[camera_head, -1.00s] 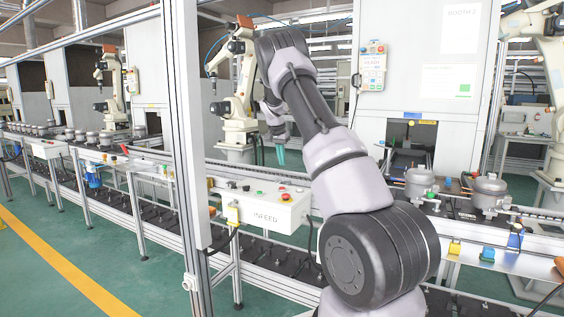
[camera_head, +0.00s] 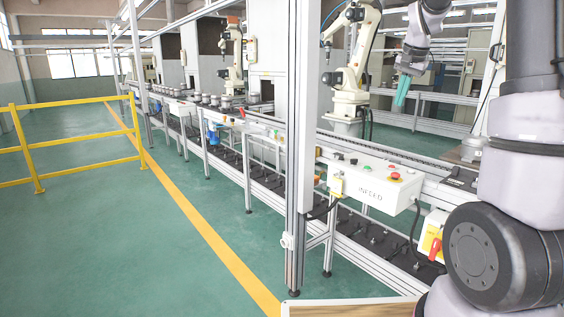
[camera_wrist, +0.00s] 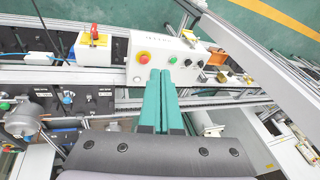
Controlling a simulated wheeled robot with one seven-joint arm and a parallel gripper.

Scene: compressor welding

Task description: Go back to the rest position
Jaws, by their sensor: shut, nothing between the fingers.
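My gripper (camera_wrist: 163,102) shows in the wrist view as two teal fingers side by side, shut with nothing between them. It is above the conveyor line, with the white INFEED control box (camera_wrist: 165,62) beyond the fingertips. In the head view my gripper (camera_head: 402,92) hangs from my raised arm, pointing down, behind and above the INFEED box (camera_head: 370,187). It appears clear of the conveyor and the box.
The conveyor (camera_head: 440,178) runs from the right to the far left, with grey compressors (camera_head: 225,101) on its far part. A metal post (camera_head: 299,150) rises in front. A yellow railing (camera_head: 75,147) stands at left; green floor before it is clear.

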